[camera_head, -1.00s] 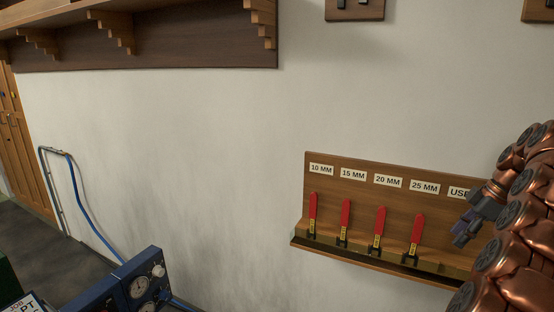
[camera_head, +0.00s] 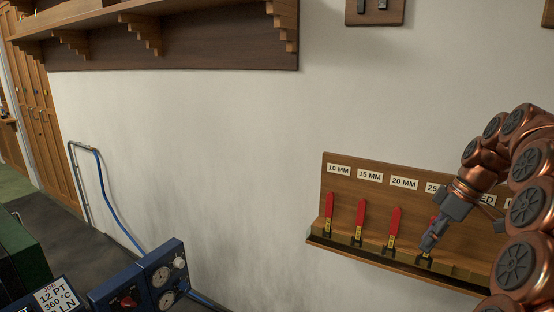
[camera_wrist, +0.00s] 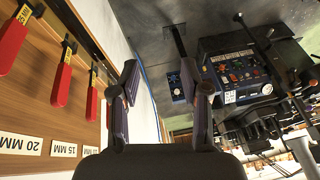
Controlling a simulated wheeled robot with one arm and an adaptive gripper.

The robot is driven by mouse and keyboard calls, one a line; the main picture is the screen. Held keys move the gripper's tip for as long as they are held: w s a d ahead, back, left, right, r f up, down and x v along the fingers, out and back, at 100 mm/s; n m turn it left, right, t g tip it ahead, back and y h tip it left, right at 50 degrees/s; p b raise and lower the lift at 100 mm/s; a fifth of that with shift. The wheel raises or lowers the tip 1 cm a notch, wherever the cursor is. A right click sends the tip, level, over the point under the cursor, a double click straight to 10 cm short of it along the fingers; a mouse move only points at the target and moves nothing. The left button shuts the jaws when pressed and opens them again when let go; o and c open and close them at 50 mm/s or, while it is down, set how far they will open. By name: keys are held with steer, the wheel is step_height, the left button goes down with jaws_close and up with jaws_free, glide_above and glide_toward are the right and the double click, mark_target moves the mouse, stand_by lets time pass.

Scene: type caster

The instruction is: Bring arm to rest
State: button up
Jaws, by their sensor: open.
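My gripper (camera_head: 428,241) is at the right in the head view, on my copper-coloured arm, in front of a wall rack. In the wrist view my gripper (camera_wrist: 160,85) has its two fingers spread apart with nothing between them. The wooden rack (camera_head: 345,195) holds several red-handled tools in a row, such as one red tool (camera_head: 360,216) under the 15 MM label. My gripper covers part of the tool under the 25 MM label. In the wrist view several red tools (camera_wrist: 62,78) lie to the left of the fingers; I cannot tell the exact distance.
A wooden shelf (camera_head: 170,50) runs along the wall at the upper left. A blue gauge box (camera_head: 163,275) stands at the lower left, near a blue hose (camera_head: 108,205). A dark machine with a control panel (camera_wrist: 240,70) shows in the wrist view. The wall between shelf and rack is bare.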

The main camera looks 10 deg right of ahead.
steer(key=s+a+m+g+h+p, duration=0.1)
steer(key=s+a+m, duration=0.1)
steer(key=s+a, duration=0.5)
steer(key=s+a+m+g, duration=0.1)
steer(key=s+a, duration=0.2)
steer(key=a, duration=0.9)
steer(key=s+a+f+m+h, duration=0.1)
steer(key=s+f+m, duration=0.1)
steer(key=s, duration=0.4)
steer(key=s+a+f+m+h+p, duration=0.1)
steer(key=s+a+f+m, duration=0.1)
steer(key=s+f, duration=0.2)
steer(key=s+a+f+m+g+h+p, duration=0.1)
steer(key=s+f+m, duration=0.1)
steer(key=s, duration=0.8)
steer(key=shift+a+f, duration=0.3)
steer(key=shift+f, duration=0.15)
steer(key=shift+d, duration=0.1)
